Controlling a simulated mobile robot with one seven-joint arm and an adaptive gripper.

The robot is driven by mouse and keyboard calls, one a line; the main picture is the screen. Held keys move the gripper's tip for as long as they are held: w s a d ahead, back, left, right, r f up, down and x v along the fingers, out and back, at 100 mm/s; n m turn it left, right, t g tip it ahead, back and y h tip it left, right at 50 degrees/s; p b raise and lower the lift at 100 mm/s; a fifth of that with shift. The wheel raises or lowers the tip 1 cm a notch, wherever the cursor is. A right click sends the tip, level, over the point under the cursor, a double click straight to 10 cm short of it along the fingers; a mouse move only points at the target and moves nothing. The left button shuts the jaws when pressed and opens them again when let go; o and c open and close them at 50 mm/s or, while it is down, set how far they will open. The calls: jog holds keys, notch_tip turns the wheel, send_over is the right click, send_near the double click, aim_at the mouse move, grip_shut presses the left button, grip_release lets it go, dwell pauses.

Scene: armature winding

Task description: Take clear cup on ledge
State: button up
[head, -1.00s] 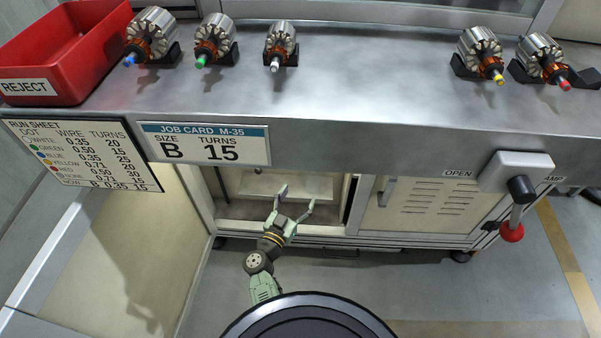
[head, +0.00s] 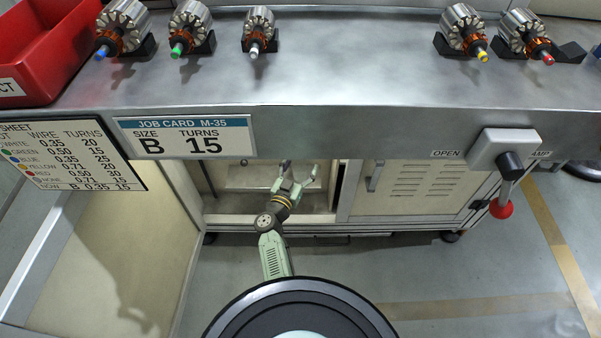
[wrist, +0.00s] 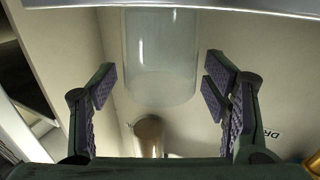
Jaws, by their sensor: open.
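The clear cup (wrist: 160,60) shows in the wrist view, ahead of my gripper and between the lines of its two fingers. It is a pale, see-through cylinder, and its upper part is cut off by a bright edge. My gripper (wrist: 160,90) is open, with dark ridged pads on either side and nothing between them. In the head view my gripper (head: 298,176) is under the bench front, at the open cabinet bay. The cup does not show in the head view. How far the fingertips are from the cup I cannot tell.
A copper-coloured cylinder (wrist: 148,136) stands near the cup. The steel bench (head: 345,75) overhangs the bay (head: 240,208) and carries several armatures and a red bin (head: 50,45). A vented door (head: 425,190) is right of the bay. A red-knobbed lever (head: 503,207) hangs at right.

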jog(key=shift+w, duration=0.1)
jog(key=c, duration=1.1)
